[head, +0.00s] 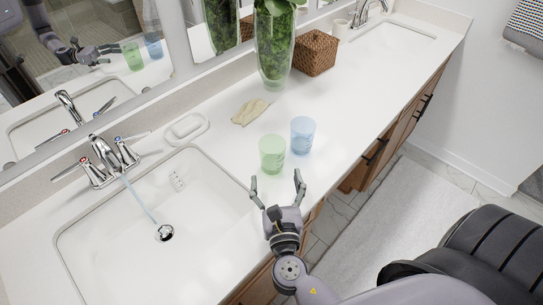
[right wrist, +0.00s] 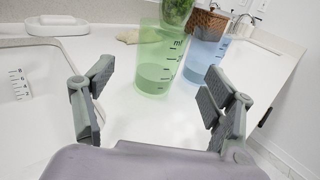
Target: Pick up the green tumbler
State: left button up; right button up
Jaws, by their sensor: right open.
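The green tumbler (head: 272,155) is translucent and stands upright on the white counter, right of the near sink. It also shows in the right wrist view (right wrist: 160,60), ahead of the fingers and between them. My right gripper (head: 276,180) is open and empty, just short of the tumbler on its near side. Its two fingers show spread apart in the right wrist view (right wrist: 152,95), and neither appears to touch the tumbler. My left gripper is not directly in view.
A blue tumbler (head: 303,136) stands close behind and right of the green one. A cloth-like tan item (head: 250,112), a soap dish (head: 187,129), a glass vase with greenery (head: 274,50) and a wicker box (head: 316,53) are on the counter. Water runs into the near sink (head: 120,240).

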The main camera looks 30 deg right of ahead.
aim_at(274, 163)
jog(key=x, duration=0.4)
jog(key=shift+w+p, duration=0.15)
jog(key=shift+p, duration=0.25)
jog(key=p+x, duration=0.1)
jog(key=x, duration=0.4)
jog(key=shift+w+d+f+p, duration=0.1)
jog(key=shift+f+p, duration=0.05)
jog(key=shift+p, duration=0.25)
jog(key=shift+c, duration=0.4)
jog(key=c, duration=1.2)
